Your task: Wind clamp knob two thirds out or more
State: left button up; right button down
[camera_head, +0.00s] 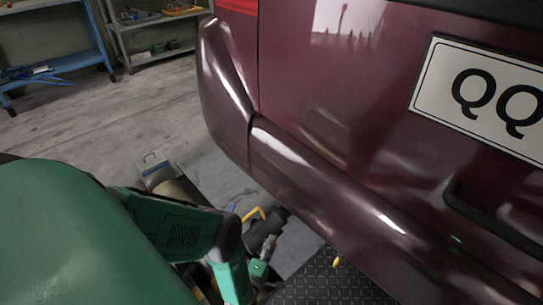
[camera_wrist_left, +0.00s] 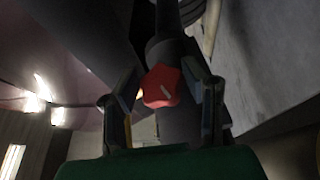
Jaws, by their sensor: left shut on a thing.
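The clamp knob (camera_wrist_left: 161,87) is red and lobed, with a pale mark on its face. It shows in the left wrist view at the end of a dark shaft. My left gripper (camera_wrist_left: 168,80) has one dark finger on each side of the knob and is shut on it. In the head view my green left arm reaches in from the left to low beside the car's bumper. The knob cannot be made out there, and the gripper's fingers are hard to tell from the dark parts around them. My right gripper is not in view.
The dark red car (camera_head: 330,110) with its bumper (camera_head: 300,175) fills the right side, close above my left arm. A black ribbed plate (camera_head: 325,285) lies below it. A blue workbench (camera_head: 60,45) and a grey shelf (camera_head: 150,25) stand at the back left, with free floor before them.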

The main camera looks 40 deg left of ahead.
pick_arm(q)
jog(key=shift+d+t, duration=0.1)
jog(key=shift+t, duration=0.2)
dwell(0.4)
dwell(0.5)
jog(key=o, duration=1.2)
